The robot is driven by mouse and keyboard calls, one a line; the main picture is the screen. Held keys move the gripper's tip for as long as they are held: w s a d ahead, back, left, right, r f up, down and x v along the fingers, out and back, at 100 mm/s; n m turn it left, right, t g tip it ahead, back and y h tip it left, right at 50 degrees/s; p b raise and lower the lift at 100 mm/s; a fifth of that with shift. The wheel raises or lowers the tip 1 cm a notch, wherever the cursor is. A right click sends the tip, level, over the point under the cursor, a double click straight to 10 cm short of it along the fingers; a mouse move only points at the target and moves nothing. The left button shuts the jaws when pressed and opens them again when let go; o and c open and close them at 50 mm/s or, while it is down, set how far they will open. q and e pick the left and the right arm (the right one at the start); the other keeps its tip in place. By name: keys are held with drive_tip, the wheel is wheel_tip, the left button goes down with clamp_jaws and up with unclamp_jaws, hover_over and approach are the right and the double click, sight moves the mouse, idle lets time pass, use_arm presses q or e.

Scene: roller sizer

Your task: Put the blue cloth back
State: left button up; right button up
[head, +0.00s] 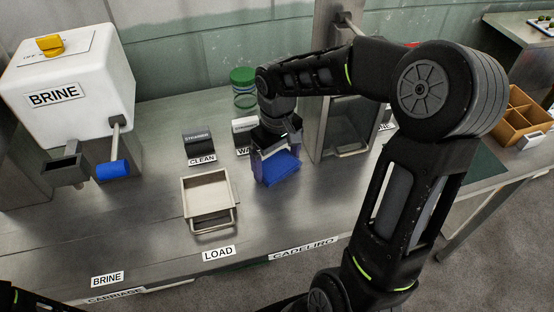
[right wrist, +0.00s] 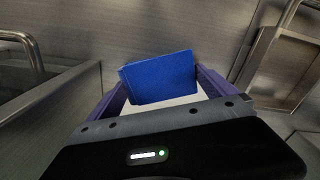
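The blue cloth (head: 282,168) is a bright blue folded block low over the steel counter, right of the tray. My right gripper (head: 276,163) points down over it, one finger on each side. In the right wrist view the cloth (right wrist: 160,78) fills the gap between the purple fingers of the gripper (right wrist: 160,85), which looks shut on it. A pale surface shows between cloth and palm. I cannot tell whether the cloth touches the counter. My left gripper is out of view; only a bit of dark arm shows at the lower left.
A beige tray (head: 208,203) with a handle stands left of the cloth. Behind are a dark CLEAN holder (head: 198,145), a partly hidden labelled holder (head: 243,129) and a green-lidded jar (head: 243,84). A steel machine (head: 347,125) stands right. A white BRINE tank (head: 75,80) stands left.

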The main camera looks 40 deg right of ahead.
sight(277, 164)
drive_tip(key=shift+o, duration=0.2)
drive_tip(key=shift+r, duration=0.15)
wheel_tip(277, 164, up, 12)
idle(0.5)
idle(0.8)
